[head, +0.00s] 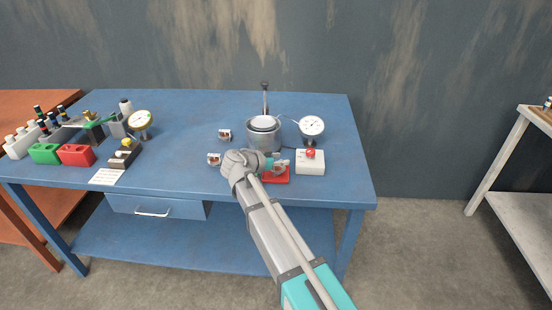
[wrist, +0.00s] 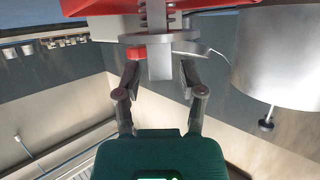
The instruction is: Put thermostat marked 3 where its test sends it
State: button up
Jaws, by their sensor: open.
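A metallic thermostat (head: 279,167) is at the red tray (head: 275,179) at the table's front. In the wrist view a thermostat (wrist: 160,42) shows a round flange, a spring and a stem, with the red tray (wrist: 160,8) at the top edge. My gripper (head: 277,162) is open at the thermostat. In the wrist view its two fingers (wrist: 160,76) are apart, either side of the stem's end; contact cannot be told. Two other thermostats, one farther back (head: 225,134) and one nearer (head: 214,159), stand on white-marked pieces left of the pot. I cannot read any number.
A metal pot (head: 263,136) stands behind the tray, with a dial gauge (head: 312,127) right of it. A white box with a red button (head: 310,162) is close right. Green (head: 45,153) and red (head: 77,155) bins stand at left, near a paper card (head: 107,177).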

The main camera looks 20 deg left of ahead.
jog(key=shift+s+d+p, duration=0.25)
jog(key=shift+p, duration=0.2)
jog(key=p+v, duration=0.5)
jog(key=v, duration=0.7)
jog(key=shift+w+a+r, duration=0.25)
jog(key=shift+w+a, duration=0.05)
jog(key=shift+w, duration=0.05)
jog(key=shift+w, duration=0.1)
